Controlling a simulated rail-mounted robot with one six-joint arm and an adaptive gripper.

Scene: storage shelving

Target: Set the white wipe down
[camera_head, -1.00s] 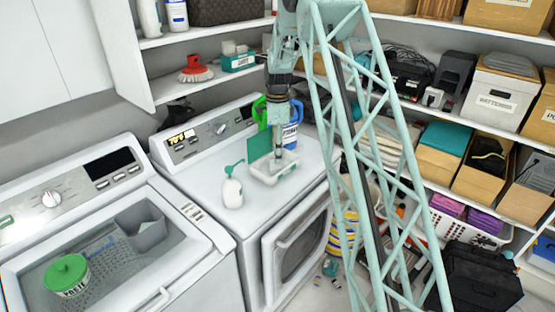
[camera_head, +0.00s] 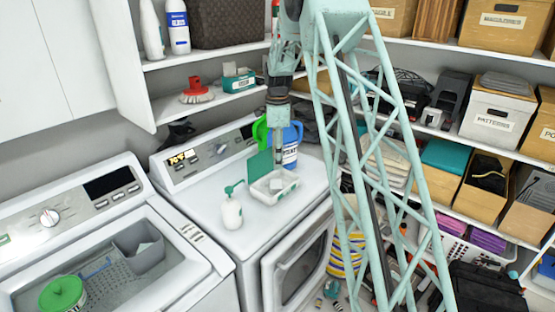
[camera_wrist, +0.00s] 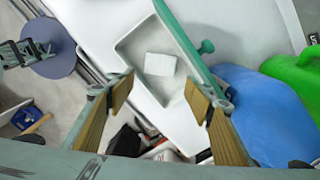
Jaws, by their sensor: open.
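A white wipe (camera_wrist: 160,64) lies flat in a shallow white open tray (camera_wrist: 128,48) in the wrist view. In the head view the tray (camera_head: 290,190) stands on top of the right-hand white machine, with a teal lid (camera_head: 259,168) upright at its back left. My gripper (camera_head: 278,164) points down above the tray. In the wrist view its two fingers (camera_wrist: 158,78) are spread apart, with nothing between them. The wipe shows just beyond the fingertips, apart from them.
Shelves with boxes are behind and at right.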

